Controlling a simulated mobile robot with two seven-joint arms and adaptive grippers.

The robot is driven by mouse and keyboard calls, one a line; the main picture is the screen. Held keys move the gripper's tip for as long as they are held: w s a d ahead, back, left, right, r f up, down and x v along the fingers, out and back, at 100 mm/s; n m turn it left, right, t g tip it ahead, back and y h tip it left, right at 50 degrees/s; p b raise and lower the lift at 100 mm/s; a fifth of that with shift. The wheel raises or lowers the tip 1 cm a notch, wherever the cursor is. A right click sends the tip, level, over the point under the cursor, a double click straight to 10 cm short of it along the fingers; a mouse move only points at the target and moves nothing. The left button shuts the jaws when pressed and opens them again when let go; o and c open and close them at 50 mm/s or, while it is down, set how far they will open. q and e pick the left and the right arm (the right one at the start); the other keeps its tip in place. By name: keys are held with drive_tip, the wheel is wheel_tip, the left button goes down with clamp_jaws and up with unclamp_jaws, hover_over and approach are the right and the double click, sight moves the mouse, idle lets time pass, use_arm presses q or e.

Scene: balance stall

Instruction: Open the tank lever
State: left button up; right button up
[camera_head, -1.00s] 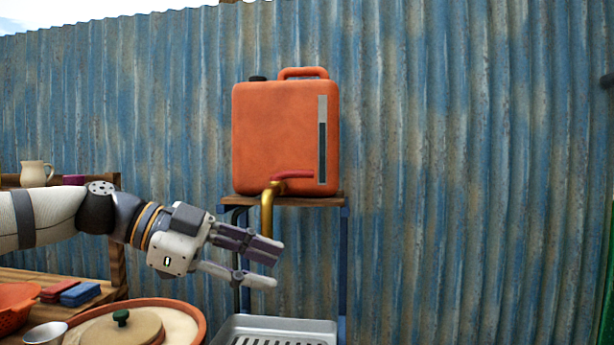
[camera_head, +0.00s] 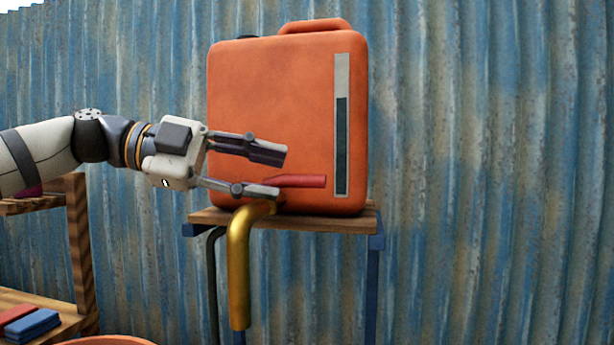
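The orange tank (camera_head: 275,90) stands upright on a wooden-topped stand (camera_head: 345,221), with a dark level gauge on its right side. Its red lever (camera_head: 305,181) points right, roughly horizontal, low on the tank's front. The lever's left end is partly hidden behind my gripper's lower finger. A brass spout (camera_head: 239,270) bends down below it, and no liquid shows. My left gripper (camera_head: 281,174) is open in front of the tank, one finger above the lever's height and the other overlapping its left part. Contact with the lever cannot be told. My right gripper is out of view.
A wooden shelf (camera_head: 78,240) stands at the left, with a blue block (camera_head: 32,326) and a red block on its lower board. A corrugated metal wall (camera_head: 490,170) is behind. The space right of the tank is clear.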

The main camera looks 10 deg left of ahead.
sight(290, 177)
use_arm(q)
drive_tip(key=x, duration=0.6)
drive_tip(key=shift+a, duration=0.1)
drive_tip(key=shift+w+f, duration=0.1)
drive_tip(key=shift+w, duration=0.05)
clamp_jaws()
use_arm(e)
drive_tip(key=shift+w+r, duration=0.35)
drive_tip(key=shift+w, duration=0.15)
